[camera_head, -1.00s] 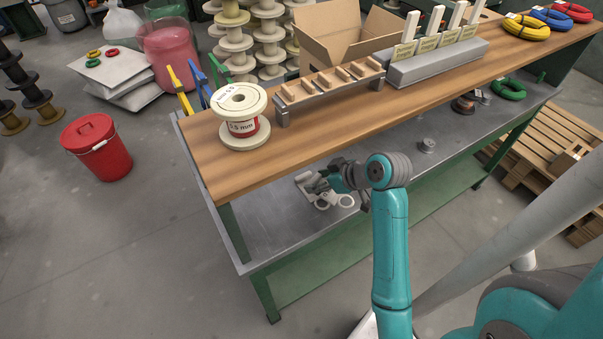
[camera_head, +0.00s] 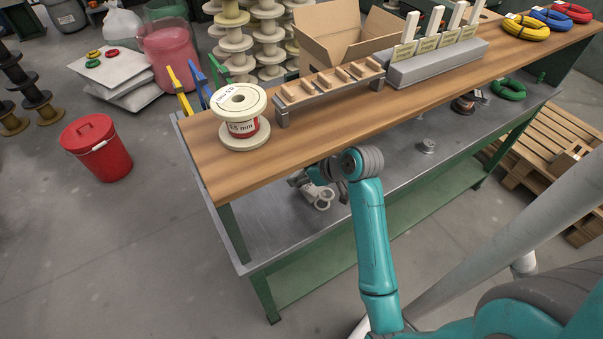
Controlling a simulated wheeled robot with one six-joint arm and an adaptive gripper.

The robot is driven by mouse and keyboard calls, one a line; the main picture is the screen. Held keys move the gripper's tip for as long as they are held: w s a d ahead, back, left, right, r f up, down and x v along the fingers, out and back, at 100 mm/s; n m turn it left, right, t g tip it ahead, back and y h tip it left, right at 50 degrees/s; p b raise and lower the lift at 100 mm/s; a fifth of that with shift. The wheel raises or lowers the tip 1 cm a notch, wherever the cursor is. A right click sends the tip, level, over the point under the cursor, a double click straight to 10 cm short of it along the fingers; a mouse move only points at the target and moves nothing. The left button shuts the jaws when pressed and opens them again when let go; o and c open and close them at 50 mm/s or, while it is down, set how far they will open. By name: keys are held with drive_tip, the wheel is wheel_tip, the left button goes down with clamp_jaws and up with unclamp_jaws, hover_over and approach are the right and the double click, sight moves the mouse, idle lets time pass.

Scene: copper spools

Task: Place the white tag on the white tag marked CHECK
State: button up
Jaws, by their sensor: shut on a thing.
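My gripper (camera_head: 322,203) hangs low over the grey metal shelf in front of the wooden bench top. It is partly hidden behind my own arm's wrist. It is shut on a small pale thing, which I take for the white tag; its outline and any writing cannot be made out. Several upright white tags (camera_head: 434,22) stand in a long grey block (camera_head: 440,66) at the back of the bench. Pale labels (camera_head: 404,51) with writing too small to read are on the block's front, so I cannot tell which is marked CHECK.
A white spool (camera_head: 239,115) marked 5.5 mm stands at the bench's left end. A wooden slotted rack (camera_head: 330,85) and an open cardboard box (camera_head: 335,35) stand between it and the block. Coloured cable coils (camera_head: 526,28) lie at right. The grey shelf (camera_head: 265,222) has free room.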

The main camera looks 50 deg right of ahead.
drive_tip(key=shift+f, duration=0.4)
drive_tip(key=o, duration=0.9)
drive_tip(key=shift+o, duration=0.2)
drive_tip(key=shift+r, duration=0.1)
drive_tip(key=shift+r, duration=0.25)
drive_tip(key=a+v, duration=0.1)
drive_tip(key=v, duration=1.1)
drive_tip(key=shift+d, duration=0.5)
